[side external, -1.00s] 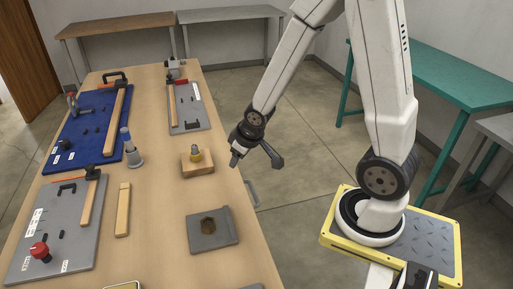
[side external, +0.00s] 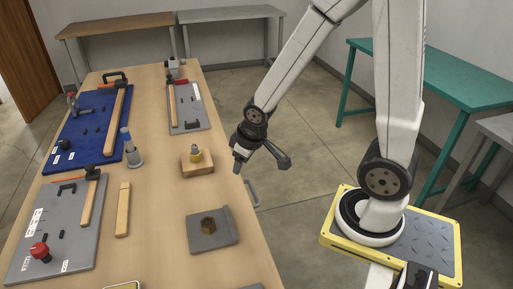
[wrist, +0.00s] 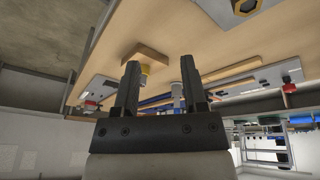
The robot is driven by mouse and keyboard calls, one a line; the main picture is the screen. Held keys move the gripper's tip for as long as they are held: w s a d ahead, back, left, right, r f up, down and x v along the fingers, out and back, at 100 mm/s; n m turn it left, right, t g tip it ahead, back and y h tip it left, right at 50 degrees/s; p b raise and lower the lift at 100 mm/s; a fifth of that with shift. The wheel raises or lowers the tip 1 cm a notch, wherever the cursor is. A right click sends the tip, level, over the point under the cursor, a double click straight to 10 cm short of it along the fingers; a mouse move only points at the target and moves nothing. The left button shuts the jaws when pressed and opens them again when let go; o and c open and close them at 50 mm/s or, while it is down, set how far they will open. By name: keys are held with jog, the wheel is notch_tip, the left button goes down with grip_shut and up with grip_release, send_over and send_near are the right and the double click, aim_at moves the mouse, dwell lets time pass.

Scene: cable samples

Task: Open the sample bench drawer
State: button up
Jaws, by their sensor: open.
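The sample bench (side external: 155,220) is a long light-wood table. A grey bar handle (side external: 252,193) sticks out from its right side, below the top edge; the drawer front behind it is hidden by the bench top. My gripper (side external: 262,166) is open and empty beside the bench's right edge, above and slightly beyond the handle, apart from it. In the wrist view my gripper's two dark fingers (wrist: 160,66) stand wide apart, with the bench top beyond them. I cannot make out the handle there.
A wooden block with a yellow-collared fitting (side external: 197,162) and a grey block with a hexagonal hole (side external: 211,230) sit near the bench's right edge. Boards with tools lie farther left. Open floor separates the bench from my yellow-edged base and the teal table (side external: 440,75).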

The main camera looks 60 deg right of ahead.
jog(key=shift+g+y, duration=0.4)
jog(key=shift+g, duration=0.1)
jog(key=s+a, duration=0.1)
jog(key=a, duration=0.1)
jog(key=s+a+r, duration=0.1)
jog(key=s, duration=0.1)
jog(key=shift+s+a+r, duration=0.15)
jog(key=shift+a+r, duration=0.05)
jog(key=shift+a, duration=0.2)
jog(key=c, duration=0.5)
jog(key=shift+d, duration=0.15)
grip_shut()
jog(key=w+d+f+n+t+h, duration=0.15)
jog(key=w+d+f+n, duration=0.35)
jog(key=w+d, duration=0.65)
jog(key=s+d+f+n+g+y, duration=0.1)
jog(key=s+d+f+n+y, duration=0.2)
jog(key=s+d+f, duration=0.3)
jog(key=shift+f+n+y, duration=0.3)
jog(key=shift+f+y, duration=0.35)
jog(key=shift+f, duration=1.75)
